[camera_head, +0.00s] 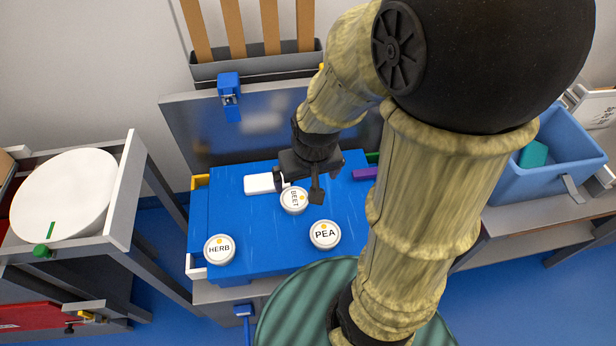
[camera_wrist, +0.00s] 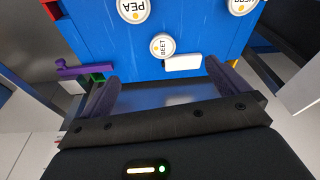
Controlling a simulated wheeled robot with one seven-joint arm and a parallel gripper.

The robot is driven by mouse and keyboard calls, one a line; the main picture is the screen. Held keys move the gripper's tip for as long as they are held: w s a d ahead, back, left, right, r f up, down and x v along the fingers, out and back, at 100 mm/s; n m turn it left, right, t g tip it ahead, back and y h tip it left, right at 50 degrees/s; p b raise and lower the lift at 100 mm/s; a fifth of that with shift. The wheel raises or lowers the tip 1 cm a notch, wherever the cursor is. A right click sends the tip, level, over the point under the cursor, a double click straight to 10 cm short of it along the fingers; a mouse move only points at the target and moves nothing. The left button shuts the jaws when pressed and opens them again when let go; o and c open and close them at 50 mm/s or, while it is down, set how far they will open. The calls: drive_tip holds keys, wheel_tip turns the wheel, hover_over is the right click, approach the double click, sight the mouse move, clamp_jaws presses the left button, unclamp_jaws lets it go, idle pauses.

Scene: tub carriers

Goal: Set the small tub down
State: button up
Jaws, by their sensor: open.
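Three round white-lidded tubs stand on the blue work surface (camera_head: 240,222). The BEET tub (camera_head: 293,201) looks the smallest; it also shows in the wrist view (camera_wrist: 162,45). The PEA tub (camera_head: 325,234) is nearer to me and right of it. The HERB tub (camera_head: 219,249) is at the front left corner. My gripper (camera_head: 297,188) is open, with its fingers around or just above the BEET tub in the head view. In the wrist view the BEET tub lies beyond the fingertips, between their lines, and nothing is held. The gap in height cannot be told.
A white flat block (camera_head: 261,184) lies beside the BEET tub. A purple piece (camera_head: 364,174) is at the right rear edge. A grey panel (camera_head: 185,125) stands behind the surface. A blue bin (camera_head: 520,188) is at right, and a white round dish (camera_head: 65,195) is at left.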

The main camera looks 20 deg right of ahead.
drive_tip(key=shift+s+r, duration=0.2)
drive_tip(key=shift+s, duration=0.15)
drive_tip(key=n+g, duration=0.3)
drive_tip(key=n, duration=0.2)
hover_over(294, 198)
wheel_tip(294, 198, down, 11)
drive_tip(key=shift+d+r+b, duration=0.1)
drive_tip(key=shift+d+b, duration=0.05)
drive_tip(key=shift+b, duration=0.25)
wheel_tip(294, 198, down, 12)
drive_tip(key=shift+f+b, duration=0.15)
drive_tip(key=shift+b, duration=1.1)
